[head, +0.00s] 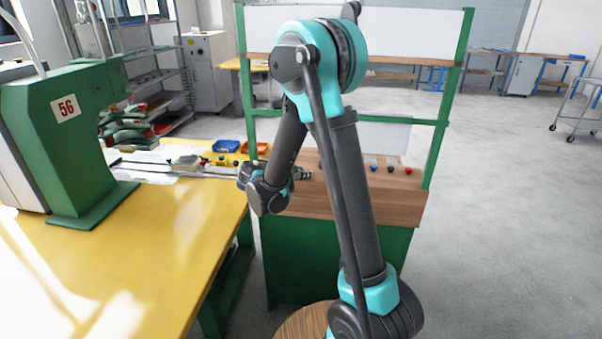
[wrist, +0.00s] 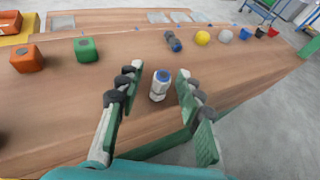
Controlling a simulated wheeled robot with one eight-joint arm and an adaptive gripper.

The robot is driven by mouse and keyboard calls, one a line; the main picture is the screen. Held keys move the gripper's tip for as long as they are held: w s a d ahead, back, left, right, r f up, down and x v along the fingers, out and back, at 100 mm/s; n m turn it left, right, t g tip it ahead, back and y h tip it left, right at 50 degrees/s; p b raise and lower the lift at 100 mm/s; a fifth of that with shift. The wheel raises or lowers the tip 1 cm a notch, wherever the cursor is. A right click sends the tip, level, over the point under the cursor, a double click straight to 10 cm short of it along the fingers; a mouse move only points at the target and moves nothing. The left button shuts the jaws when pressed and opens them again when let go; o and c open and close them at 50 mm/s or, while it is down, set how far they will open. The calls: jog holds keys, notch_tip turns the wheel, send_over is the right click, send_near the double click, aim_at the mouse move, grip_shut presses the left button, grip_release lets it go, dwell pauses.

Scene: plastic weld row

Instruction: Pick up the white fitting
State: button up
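The white fitting (wrist: 158,88), a short white cylinder with a blue ring at its top, stands on the wooden bench top (wrist: 60,110) near the front edge in the wrist view. My gripper (wrist: 157,75) is open, with one green-padded finger on each side of the fitting. Gaps show between the fitting and both fingers. In the head view my gripper (head: 302,174) is small, over the left part of the wooden bench, and I cannot make out the fitting there.
An orange block (wrist: 27,60) and a green block (wrist: 86,50) stand to the left on the bench. A dark dumbbell-shaped piece (wrist: 173,41), a yellow ball (wrist: 202,38) and a whitish ball (wrist: 225,36) lie behind. A green machine (head: 70,135) stands on the yellow table (head: 150,260).

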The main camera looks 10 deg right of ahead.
jog(key=shift+a, duration=0.1)
jog(key=v, duration=1.2)
jog(key=shift+c, duration=0.4)
jog(key=shift+c, duration=1.2)
jog(key=shift+w+a+r, duration=0.15)
jog(key=shift+w+a, duration=0.05)
jog(key=shift+a, duration=0.05)
jog(key=shift+c, duration=1.2)
jog(key=a+r+m+g+y, duration=0.1)
jog(key=a+r+g, duration=0.1)
jog(key=a+r+m+g+y, duration=0.1)
jog(key=a+m+g, duration=0.1)
jog(key=g, duration=0.1)
jog(key=shift+w+a+r, duration=0.15)
jog(key=shift+a+r, duration=0.05)
jog(key=shift+r, duration=0.2)
grip_shut()
jog(key=w+d+r+x, duration=0.1)
jog(key=r+x, duration=0.1)
jog(key=x, duration=1)
jog(key=shift+d+f, duration=0.25)
jog(key=shift+d, duration=0.4)
